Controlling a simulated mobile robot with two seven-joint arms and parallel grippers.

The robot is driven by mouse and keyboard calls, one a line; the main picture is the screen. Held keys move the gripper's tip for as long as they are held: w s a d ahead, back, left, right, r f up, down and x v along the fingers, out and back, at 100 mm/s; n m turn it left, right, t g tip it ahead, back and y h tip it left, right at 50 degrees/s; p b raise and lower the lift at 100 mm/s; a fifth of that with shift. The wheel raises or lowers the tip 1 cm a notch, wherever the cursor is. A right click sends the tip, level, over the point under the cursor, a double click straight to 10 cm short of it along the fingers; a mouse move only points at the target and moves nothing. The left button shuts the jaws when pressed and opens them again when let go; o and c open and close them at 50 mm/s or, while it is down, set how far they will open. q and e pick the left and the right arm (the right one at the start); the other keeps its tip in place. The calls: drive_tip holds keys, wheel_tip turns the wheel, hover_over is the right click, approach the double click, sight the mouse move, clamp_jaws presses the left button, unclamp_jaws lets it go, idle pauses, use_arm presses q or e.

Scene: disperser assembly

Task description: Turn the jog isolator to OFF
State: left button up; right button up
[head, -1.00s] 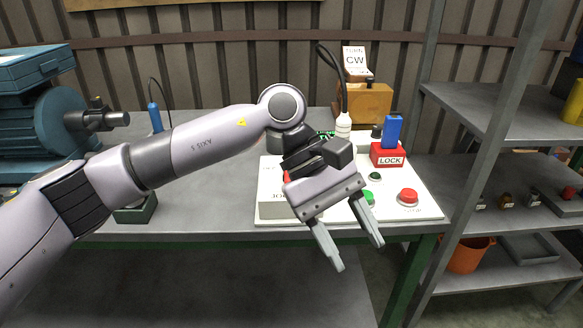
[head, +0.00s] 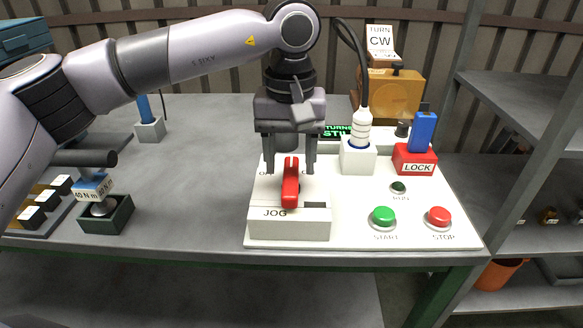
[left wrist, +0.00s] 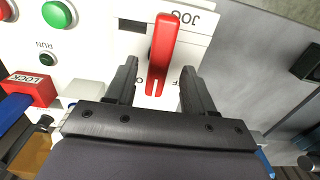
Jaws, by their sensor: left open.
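The jog isolator is a white box labelled JOG (head: 262,226) with a red lever handle (head: 290,188) on top, at the left of the white control panel (head: 350,222). In the head view the handle points roughly toward and away from me. My left gripper (head: 291,170) is open above the far end of the handle, pointing down. In the left wrist view the red handle (left wrist: 162,50) lies between the two open fingers (left wrist: 157,88), with a gap on each side. The position lettering beside the handle is partly hidden by the fingers. My right gripper is not in view.
The panel also bears a green START button (head: 383,216), a red STOP button (head: 438,217), a red LOCK block (head: 415,160) with a blue piece, and a white plug (head: 361,135) with a black cable. A dark green holder (head: 106,215) stands at left. The table between is clear.

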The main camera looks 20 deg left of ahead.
use_arm(q)
wheel_tip(320, 180, down, 2)
drive_tip(key=shift+f, duration=0.25)
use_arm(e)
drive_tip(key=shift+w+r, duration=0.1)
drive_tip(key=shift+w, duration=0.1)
use_arm(q)
clamp_jaws()
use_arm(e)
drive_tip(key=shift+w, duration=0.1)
